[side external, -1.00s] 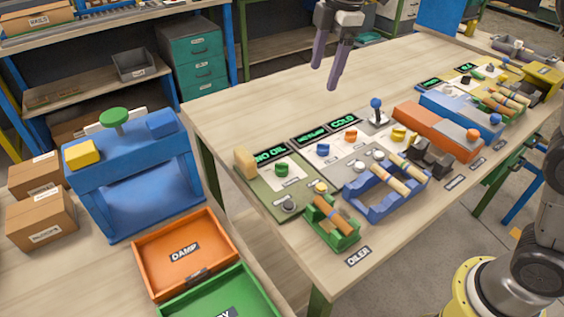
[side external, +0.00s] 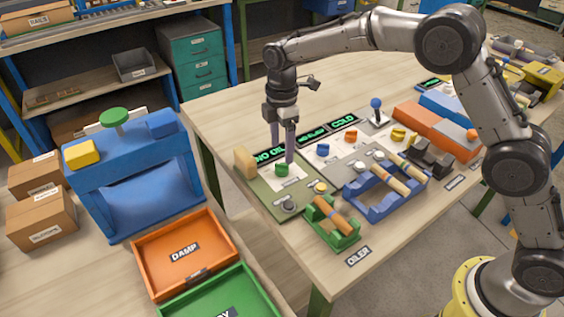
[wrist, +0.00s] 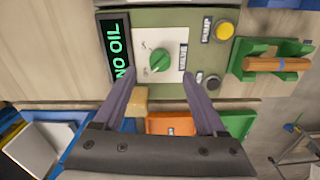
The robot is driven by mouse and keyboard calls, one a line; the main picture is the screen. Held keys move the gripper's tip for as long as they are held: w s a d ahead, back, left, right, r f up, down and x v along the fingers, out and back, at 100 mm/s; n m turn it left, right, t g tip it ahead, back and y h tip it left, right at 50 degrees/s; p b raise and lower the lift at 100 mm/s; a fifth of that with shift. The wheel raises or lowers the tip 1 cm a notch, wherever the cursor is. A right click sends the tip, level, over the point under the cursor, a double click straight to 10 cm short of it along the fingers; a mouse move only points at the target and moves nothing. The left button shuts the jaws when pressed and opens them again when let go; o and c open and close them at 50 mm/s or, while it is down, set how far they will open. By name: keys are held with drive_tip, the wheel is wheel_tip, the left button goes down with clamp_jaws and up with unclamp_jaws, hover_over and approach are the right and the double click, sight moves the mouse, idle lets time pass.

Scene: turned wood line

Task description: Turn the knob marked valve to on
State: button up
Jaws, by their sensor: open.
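The green knob (side external: 282,169) sits on a white plate on the green oiler panel (side external: 262,191). It also shows in the wrist view (wrist: 159,61), with its ridge tilted; the small labels around it are too blurred to read surely. A display beside it (wrist: 119,50) reads NO OIL. My gripper (side external: 282,158) points down just above the green knob, its fingers apart and empty. In the wrist view the open fingers (wrist: 160,88) reach toward either side of the knob, which lies beyond their tips. I cannot tell whether they touch it.
A yellow button (wrist: 225,31) and a dark grey button (wrist: 212,82) share the panel. A green rack (side external: 340,236) holding a wooden piece stands close by. A tan block (side external: 245,163) is at the panel's corner. Other panels with knobs lie right.

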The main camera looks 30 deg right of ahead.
sight(282, 163)
wheel_tip(282, 163, down, 6)
drive_tip(key=shift+r, duration=0.1)
idle(0.4)
clamp_jaws()
